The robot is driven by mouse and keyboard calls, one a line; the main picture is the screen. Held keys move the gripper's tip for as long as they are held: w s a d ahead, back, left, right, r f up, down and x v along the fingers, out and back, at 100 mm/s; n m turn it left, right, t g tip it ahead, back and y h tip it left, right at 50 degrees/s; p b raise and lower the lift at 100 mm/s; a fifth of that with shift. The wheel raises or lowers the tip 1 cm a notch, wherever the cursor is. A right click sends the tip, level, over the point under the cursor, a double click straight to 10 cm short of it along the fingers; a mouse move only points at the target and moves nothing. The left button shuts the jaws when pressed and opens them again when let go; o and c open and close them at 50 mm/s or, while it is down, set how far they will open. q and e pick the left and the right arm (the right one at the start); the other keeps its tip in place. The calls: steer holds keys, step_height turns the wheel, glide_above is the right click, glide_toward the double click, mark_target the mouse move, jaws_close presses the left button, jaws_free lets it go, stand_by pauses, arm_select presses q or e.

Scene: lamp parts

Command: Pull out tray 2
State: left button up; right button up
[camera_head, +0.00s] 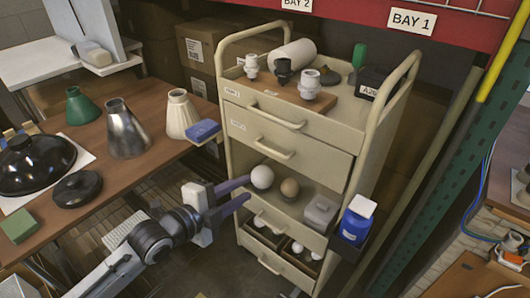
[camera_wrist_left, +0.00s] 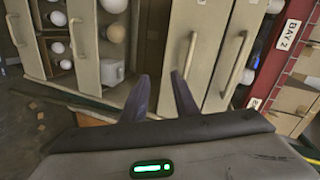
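Tray 2 (camera_head: 315,165) appears to be the second drawer front down on the beige cart, with a bar handle (camera_head: 275,149) and a small, barely legible label at its left. It looks closed or nearly so. In the left wrist view the cart appears turned sideways; the tray front (camera_wrist_left: 206,35) and its handle (camera_wrist_left: 190,55) lie beyond the fingertips. My left gripper (camera_head: 246,190) is open, its two dark purple fingers apart and empty. In the head view it is below and left of the handle, before the open shelf. My right gripper is not in view.
The drawer above has its own handle (camera_head: 277,118). A white ball (camera_head: 262,177) and a tan ball (camera_head: 289,188) sit on the shelf near my fingers. Lower drawers hold more balls. A brown table (camera_head: 100,215) with lamp shades stands at the left. A blue container (camera_head: 354,226) hangs at right.

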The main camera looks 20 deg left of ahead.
mark_target(269, 151)
arm_select(q)
steer(key=w+r+m, duration=0.3)
steer(key=r, duration=0.2)
steer(key=shift+t+h, duration=0.3)
steer(key=x, duration=0.8)
steer(key=shift+w+a, duration=0.2)
steer(key=shift+a, duration=0.1)
steer(key=shift+w+d+f, duration=0.2)
steer(key=shift+w+d, duration=0.05)
steer(key=shift+w, duration=0.4)
jaws_close()
